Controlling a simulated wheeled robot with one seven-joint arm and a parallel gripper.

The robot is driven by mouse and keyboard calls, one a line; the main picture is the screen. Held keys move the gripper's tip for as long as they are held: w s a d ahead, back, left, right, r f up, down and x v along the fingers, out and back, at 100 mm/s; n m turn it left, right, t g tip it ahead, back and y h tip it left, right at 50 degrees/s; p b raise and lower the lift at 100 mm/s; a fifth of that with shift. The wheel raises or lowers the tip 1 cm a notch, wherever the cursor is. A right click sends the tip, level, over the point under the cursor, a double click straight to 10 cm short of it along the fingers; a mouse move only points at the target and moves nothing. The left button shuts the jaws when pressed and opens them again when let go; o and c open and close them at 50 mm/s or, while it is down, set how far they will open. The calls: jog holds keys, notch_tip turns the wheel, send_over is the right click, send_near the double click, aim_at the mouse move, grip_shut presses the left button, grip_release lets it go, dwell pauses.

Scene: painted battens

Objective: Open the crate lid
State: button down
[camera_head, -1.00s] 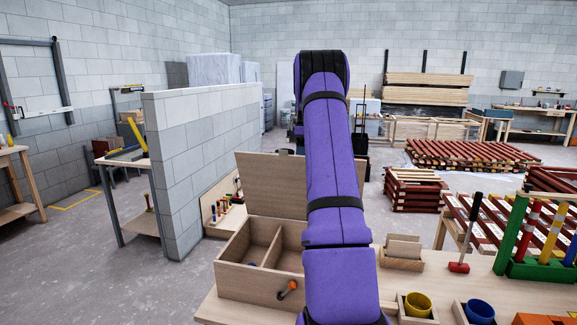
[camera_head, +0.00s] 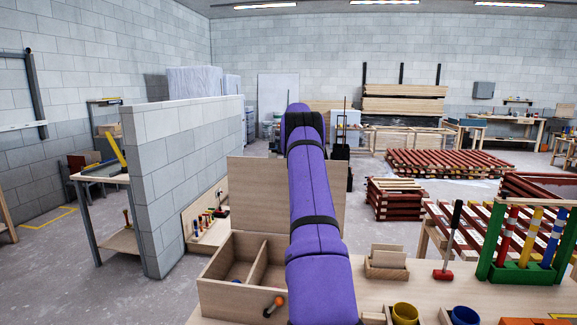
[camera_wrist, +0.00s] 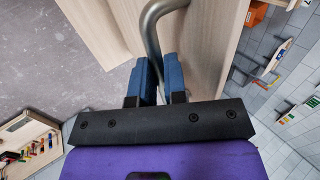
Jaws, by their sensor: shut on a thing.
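The wooden crate (camera_head: 223,295) stands on the bench in the head view, with an open top and a divider showing inside. Its lid (camera_head: 255,195) stands raised, roughly upright, at the crate's back edge. My purple arm covers part of the lid and the crate's right side, and hides my gripper in the head view. In the wrist view, the blue fingers of my gripper (camera_wrist: 160,85) are closed around a bent grey metal handle (camera_wrist: 152,28). Pale wooden panels lie on both sides of the fingers.
An orange-tipped peg (camera_head: 275,306) sticks out at the crate's front. To the right are a yellow cup (camera_head: 404,314), a blue cup (camera_head: 465,316), a small wooden holder (camera_head: 386,268), a red mallet (camera_head: 445,274) and a green rack (camera_head: 500,270). A grey block wall (camera_head: 185,180) stands left.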

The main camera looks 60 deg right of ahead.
jog(key=shift+d+f, duration=0.1)
jog(key=shift+f, duration=0.35)
jog(key=c, duration=1.2)
grip_release()
jog(key=shift+w+f, duration=0.1)
jog(key=shift+o, duration=0.2)
jog(key=shift+r, duration=0.25)
jog(key=shift+r, duration=0.1)
